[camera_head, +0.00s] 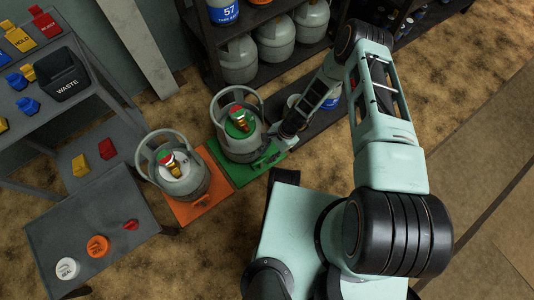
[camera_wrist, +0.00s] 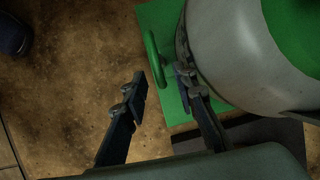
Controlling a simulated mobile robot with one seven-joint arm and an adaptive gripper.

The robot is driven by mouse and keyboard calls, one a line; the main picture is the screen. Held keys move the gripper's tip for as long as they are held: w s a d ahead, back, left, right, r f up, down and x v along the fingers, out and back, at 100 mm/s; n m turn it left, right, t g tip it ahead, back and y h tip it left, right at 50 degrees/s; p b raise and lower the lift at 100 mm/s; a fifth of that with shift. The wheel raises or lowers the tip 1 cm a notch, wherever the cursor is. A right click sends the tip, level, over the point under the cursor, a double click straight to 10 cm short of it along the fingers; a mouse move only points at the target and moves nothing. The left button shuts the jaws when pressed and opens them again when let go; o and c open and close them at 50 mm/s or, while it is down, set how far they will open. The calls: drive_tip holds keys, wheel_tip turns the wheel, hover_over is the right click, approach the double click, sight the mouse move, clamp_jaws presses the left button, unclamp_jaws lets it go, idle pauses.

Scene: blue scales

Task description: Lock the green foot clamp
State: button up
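The green foot clamp (camera_wrist: 155,58) shows in the wrist view as a curved green bar on the green scale plate (camera_wrist: 155,18), beside the foot of a grey gas cylinder (camera_wrist: 238,50). My gripper (camera_wrist: 160,82) is open, with one finger on each side of the bar's near end in the picture. I cannot tell whether either finger touches it. The right finger is close to the cylinder's foot. In the head view, the cylinder (camera_head: 240,146) with a green top stands upright on the green scale (camera_head: 243,174), and my gripper (camera_head: 272,153) is low at its right side.
An orange scale (camera_head: 192,209) with another grey cylinder (camera_head: 188,181) stands to the left. A rack (camera_head: 203,40) of cylinders is behind. A grey bench (camera_head: 95,215) with caps is at the left. Brown floor is bare left of my gripper in the wrist view.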

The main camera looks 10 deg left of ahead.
drive_tip(key=v, duration=1)
drive_tip(key=shift+r, duration=0.3)
drive_tip(key=shift+w+d, duration=0.1)
drive_tip(key=shift+d, duration=0.05)
drive_tip(key=shift+c, duration=0.6)
